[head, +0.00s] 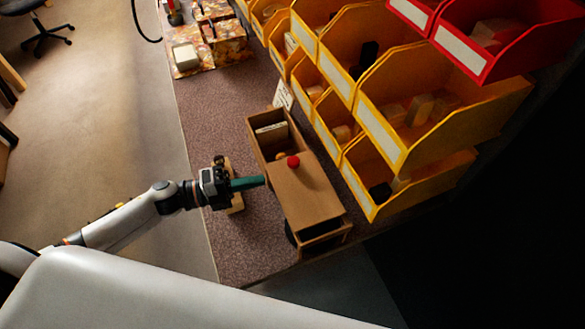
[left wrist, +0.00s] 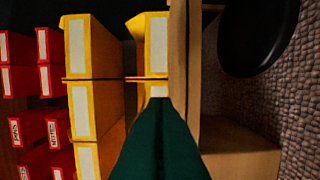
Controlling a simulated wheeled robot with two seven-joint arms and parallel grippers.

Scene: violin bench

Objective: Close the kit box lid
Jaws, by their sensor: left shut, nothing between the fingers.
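The kit box (head: 259,151) is a brown box on the bench, beside the yellow bins. Its flat brown lid (head: 312,197) lies over the near part and bears a red knob (head: 293,161). The far part is uncovered, and a pale item (head: 270,128) shows inside. My left gripper (head: 263,181) has green fingers, shut and empty, with the tips close to the left side of the box. I cannot tell whether they touch it. In the left wrist view the green fingers (left wrist: 160,130) point at a brown panel edge (left wrist: 184,70). My right gripper is not in view.
Yellow bins (head: 381,137) rise along the right side of the box, with red bins (head: 463,49) above. A tan wooden piece (head: 236,199) lies under my left gripper. Patterned boxes (head: 226,45) stand at the far end.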

